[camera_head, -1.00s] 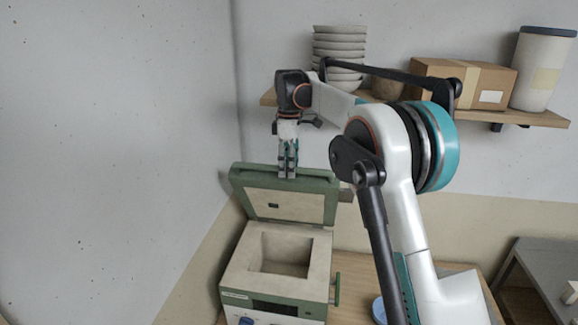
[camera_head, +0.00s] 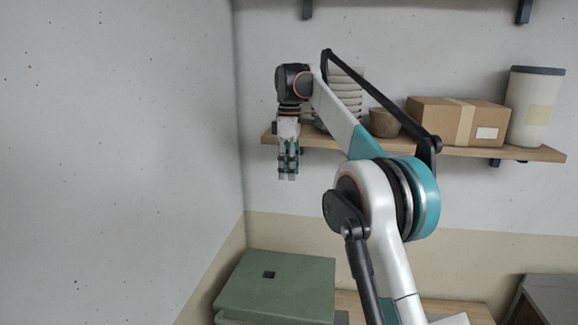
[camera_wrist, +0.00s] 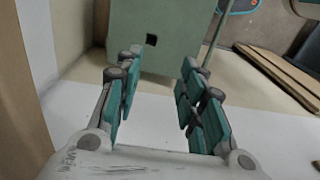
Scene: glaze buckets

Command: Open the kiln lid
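The kiln's green lid (camera_head: 275,285) is at the bottom of the head view. It lies flat and looks shut, with its top and a small dark square hole facing up. The kiln body below it is mostly cut off. My gripper (camera_head: 288,176) points down, well above the lid and apart from it. In the wrist view the green lid (camera_wrist: 178,45) shows beyond the fingers. There my gripper (camera_wrist: 158,70) has its two fingers apart with nothing between them.
A wall shelf (camera_head: 460,150) is behind my gripper. It bears stacked bowls (camera_head: 347,85), a small brown pot (camera_head: 384,123), a cardboard box (camera_head: 455,120) and a pale lidded bucket (camera_head: 533,105). A plain wall is at the left. The air between gripper and lid is clear.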

